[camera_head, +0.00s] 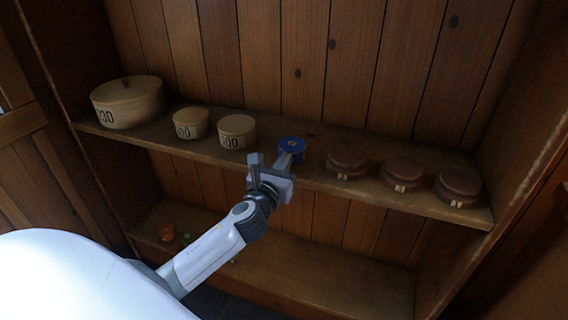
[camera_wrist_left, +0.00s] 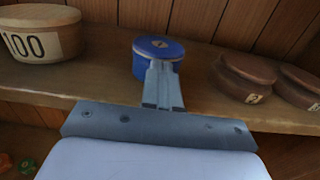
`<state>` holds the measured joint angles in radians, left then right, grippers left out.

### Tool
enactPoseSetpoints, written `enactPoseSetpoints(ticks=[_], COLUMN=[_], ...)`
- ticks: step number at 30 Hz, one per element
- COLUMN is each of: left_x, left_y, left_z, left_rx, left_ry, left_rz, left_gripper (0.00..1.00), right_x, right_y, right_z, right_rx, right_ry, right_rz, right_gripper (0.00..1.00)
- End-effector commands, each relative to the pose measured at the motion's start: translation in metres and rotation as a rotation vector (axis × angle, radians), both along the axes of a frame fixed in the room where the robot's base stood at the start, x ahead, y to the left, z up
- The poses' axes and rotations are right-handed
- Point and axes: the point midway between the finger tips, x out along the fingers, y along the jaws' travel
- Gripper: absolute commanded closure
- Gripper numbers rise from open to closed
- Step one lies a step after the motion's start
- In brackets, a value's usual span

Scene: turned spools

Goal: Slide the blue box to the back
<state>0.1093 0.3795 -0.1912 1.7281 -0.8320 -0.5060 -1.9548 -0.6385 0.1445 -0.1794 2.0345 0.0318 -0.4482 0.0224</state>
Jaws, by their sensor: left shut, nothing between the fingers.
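The blue box (camera_head: 291,144) is a small round lidded box on the upper shelf, between the light wooden boxes and the dark brown ones. It also shows in the left wrist view (camera_wrist_left: 158,48), upright, with its lower front partly hidden by my fingers. My left gripper (camera_head: 283,163) is shut and empty, its fingertips at the front of the blue box. In the left wrist view the gripper (camera_wrist_left: 161,68) overlaps the box's front side; I cannot tell whether it touches. My right gripper is not in view.
Light round boxes stand left of it, the nearest (camera_head: 237,131) marked 100. Several dark brown round boxes, the nearest (camera_head: 346,162), stand to the right. The upper shelf (camera_head: 320,183) has bare board behind the blue box, before the plank back wall. Small coloured things (camera_head: 167,232) lie on the lower shelf.

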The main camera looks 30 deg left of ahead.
Motion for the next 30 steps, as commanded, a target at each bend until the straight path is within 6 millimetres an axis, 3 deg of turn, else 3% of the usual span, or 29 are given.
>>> enactPoseSetpoints(ticks=[8, 18, 30], left_x=[0.003, 0.032, 0.032], left_y=[0.000, 0.007, 0.008], left_z=[0.000, 0.000, 0.000], left_rx=[0.000, 0.001, 0.000], left_ry=[-0.001, -0.001, 0.000], left_rz=[0.000, -0.001, -0.001], left_gripper=[1.00, 1.00, 1.00], right_x=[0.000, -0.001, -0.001], right_y=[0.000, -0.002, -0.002], right_z=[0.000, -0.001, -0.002], right_rx=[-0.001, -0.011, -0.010], right_ry=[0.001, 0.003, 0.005], right_rz=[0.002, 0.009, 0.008], right_gripper=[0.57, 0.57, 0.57])
